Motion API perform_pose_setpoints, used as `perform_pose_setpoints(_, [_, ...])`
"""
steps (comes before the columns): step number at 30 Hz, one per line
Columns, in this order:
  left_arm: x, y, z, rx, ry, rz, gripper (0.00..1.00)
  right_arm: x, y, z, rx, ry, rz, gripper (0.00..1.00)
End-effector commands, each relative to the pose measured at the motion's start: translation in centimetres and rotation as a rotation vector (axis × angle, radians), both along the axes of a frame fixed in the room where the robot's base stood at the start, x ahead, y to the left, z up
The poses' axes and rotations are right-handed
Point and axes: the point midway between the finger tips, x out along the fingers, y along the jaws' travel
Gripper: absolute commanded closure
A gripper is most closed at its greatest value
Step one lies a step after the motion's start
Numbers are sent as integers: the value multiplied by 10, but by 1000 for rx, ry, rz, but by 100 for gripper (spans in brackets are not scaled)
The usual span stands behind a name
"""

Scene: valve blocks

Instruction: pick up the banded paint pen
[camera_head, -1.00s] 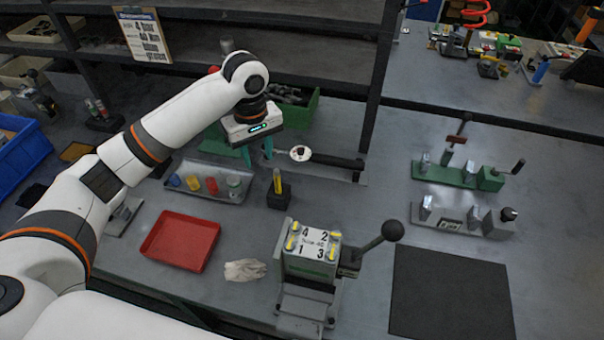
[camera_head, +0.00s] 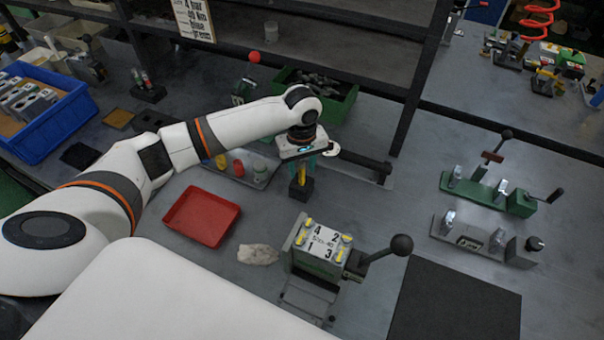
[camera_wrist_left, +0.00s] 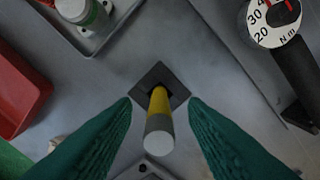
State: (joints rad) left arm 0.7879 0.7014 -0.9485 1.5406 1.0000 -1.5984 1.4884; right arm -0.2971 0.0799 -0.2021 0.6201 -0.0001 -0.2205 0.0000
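The banded paint pen (camera_head: 302,173) stands upright in a small dark square holder (camera_head: 300,191) on the bench. In the left wrist view the pen (camera_wrist_left: 159,118) has a yellow barrel with a grey band and a pale near end. My left gripper (camera_head: 303,163) is right above the holder, pointing down. In the left wrist view its two green fingers (camera_wrist_left: 160,106) are open, one on each side of the pen, with a visible gap on both sides. Whether either finger touches the pen cannot be seen clearly, but none appears to. My right gripper is not in view.
A torque wrench with a round dial (camera_head: 331,149) lies just right of the gripper. A grey tray (camera_head: 258,178) with coloured pots is at left, a red tray (camera_head: 203,216) nearer. A valve block (camera_head: 322,243) in a fixture with a ball-ended lever (camera_head: 401,245) stands in front.

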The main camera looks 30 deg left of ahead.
Motion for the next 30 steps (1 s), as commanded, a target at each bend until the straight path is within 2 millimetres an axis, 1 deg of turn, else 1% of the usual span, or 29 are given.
perform_pose_setpoints(1, [-1, 0, -7, 0, 3, 0, 60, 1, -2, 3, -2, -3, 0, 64])
perform_pose_setpoints(4, [0, 0, -17, 0, 1, 0, 60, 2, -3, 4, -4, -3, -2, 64])
perform_pose_setpoints(7, [0, 0, -21, 1, -1, -1, 60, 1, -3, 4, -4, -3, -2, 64])
perform_pose_setpoints(12, [0, 0, -22, 1, -1, -1, 60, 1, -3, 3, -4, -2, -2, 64])
perform_pose_setpoints(14, [0, 0, -21, 0, -1, -1, 69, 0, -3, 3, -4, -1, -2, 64])
perform_pose_setpoints(18, [0, 0, -21, 0, -1, -1, 92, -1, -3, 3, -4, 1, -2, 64])
perform_pose_setpoints(20, [0, 0, -21, 0, -1, -1, 100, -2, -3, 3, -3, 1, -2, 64])
perform_pose_setpoints(27, [0, 0, -21, 0, -1, -1, 100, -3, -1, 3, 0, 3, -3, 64])
perform_pose_setpoints(30, [0, 0, -16, -1, -2, -1, 100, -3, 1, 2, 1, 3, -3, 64])
